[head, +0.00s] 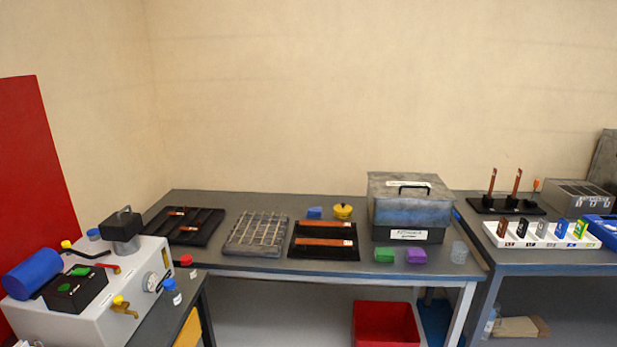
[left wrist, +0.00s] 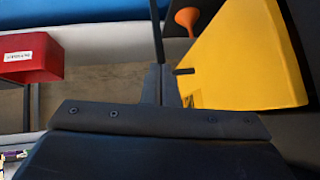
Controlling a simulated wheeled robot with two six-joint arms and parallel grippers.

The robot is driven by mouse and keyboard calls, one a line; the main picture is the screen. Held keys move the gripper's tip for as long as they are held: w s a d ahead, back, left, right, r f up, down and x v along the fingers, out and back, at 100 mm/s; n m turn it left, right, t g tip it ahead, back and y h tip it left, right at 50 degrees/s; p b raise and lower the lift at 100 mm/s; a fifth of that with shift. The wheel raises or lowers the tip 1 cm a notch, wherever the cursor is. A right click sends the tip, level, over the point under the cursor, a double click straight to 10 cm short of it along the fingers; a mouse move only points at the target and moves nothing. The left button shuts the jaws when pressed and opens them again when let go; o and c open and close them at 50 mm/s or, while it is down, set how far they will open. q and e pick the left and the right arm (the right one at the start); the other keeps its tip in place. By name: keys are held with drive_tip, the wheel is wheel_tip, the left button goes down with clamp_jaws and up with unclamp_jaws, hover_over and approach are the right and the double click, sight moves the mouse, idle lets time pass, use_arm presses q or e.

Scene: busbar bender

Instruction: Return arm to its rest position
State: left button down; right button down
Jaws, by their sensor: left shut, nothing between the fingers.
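My left gripper (left wrist: 160,76) shows in the left wrist view, with its dark fingers together and nothing between them. It points toward a space with a yellow panel (left wrist: 240,60) on the right and a red box (left wrist: 30,57) with a white label on the left. I cannot tell whether the fingers are clear of the yellow panel or only overlap it in the picture. Neither arm nor gripper shows in the head view. My right gripper is out of view.
In the head view, a grey bending machine (head: 75,305) stands at the left. The middle table holds black trays, a wire rack (head: 257,232) and a lidded grey box (head: 410,212). A red bin (head: 385,325) sits below. A right-hand table holds a white rack (head: 540,238).

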use_arm(q)
drive_tip(key=s+d+f+g, duration=0.1)
drive_tip(key=s+f, duration=0.5)
drive_tip(key=s, duration=0.7)
drive_tip(key=s+d+f+n+g+b, duration=0.1)
drive_tip(key=s+f+g, duration=0.3)
drive_tip(key=s, duration=0.9)
drive_tip(key=s+d+f+g+b, duration=0.1)
drive_tip(key=s+d+f+g, duration=0.1)
drive_tip(key=s+f, duration=0.6)
drive_tip(key=s+d, duration=0.1)
drive_tip(key=s, duration=0.4)
drive_tip(key=shift+s+d+f+n+h, duration=0.15)
drive_tip(key=shift+s+d+n+h, duration=0.05)
drive_tip(key=shift+d+n+h, duration=0.1)
